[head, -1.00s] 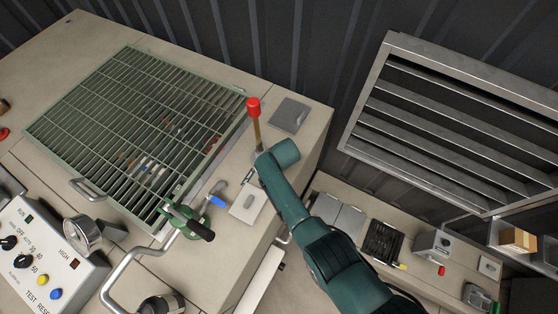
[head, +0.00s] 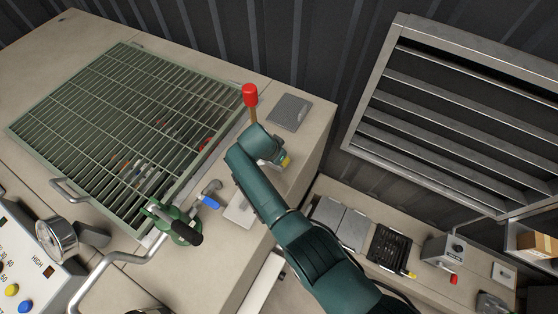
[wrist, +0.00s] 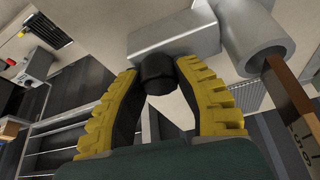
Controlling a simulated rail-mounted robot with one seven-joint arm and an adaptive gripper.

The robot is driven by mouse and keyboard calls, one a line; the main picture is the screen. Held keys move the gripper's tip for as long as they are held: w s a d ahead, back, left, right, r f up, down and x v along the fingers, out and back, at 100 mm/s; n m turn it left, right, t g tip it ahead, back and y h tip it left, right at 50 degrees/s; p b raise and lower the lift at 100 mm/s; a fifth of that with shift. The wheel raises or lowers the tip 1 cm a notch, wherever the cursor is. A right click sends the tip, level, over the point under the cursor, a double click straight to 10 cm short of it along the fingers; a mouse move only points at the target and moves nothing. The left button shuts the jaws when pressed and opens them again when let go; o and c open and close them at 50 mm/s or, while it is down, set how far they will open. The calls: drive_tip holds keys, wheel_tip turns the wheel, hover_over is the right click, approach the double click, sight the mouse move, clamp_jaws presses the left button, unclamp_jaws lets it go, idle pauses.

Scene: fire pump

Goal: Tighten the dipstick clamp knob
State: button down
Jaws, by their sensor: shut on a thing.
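The black clamp knob (wrist: 157,72) sits in the wrist view under a grey metal block (wrist: 175,32) beside a round grey collar (wrist: 258,45). My gripper (wrist: 160,80) has its two yellow ribbed fingers closed on either side of the knob, holding it at the tips. The brown dipstick (wrist: 292,105) with scale marks shows at the right of the wrist view, passing by the collar. In the head view the dipstick's red cap (head: 250,95) stands upright behind my wrist. A bit of yellow finger (head: 286,161) shows there; the knob and clamp are hidden by my arm.
A green grating (head: 120,130) covers the deck left of my arm. A green valve with a black handle (head: 185,231), a blue-handled lever (head: 208,201) and a bent grey pipe (head: 120,262) stand close by at left. A louvre (head: 450,110) stands at right.

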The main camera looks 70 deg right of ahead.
drive_tip(key=shift+s+a+f+m+g+b, duration=0.1)
drive_tip(key=shift+f+m+g+b, duration=0.2)
drive_tip(key=shift+m+b, duration=0.4)
drive_tip(key=shift+y, duration=0.3)
drive_tip(key=c, duration=0.7)
unclamp_jaws()
drive_tip(key=shift+r, duration=0.15)
drive_tip(key=shift+r, duration=0.2)
drive_tip(key=v, duration=1.1)
drive_tip(key=shift+a+r, duration=0.2)
drive_tip(key=shift+r, duration=0.1)
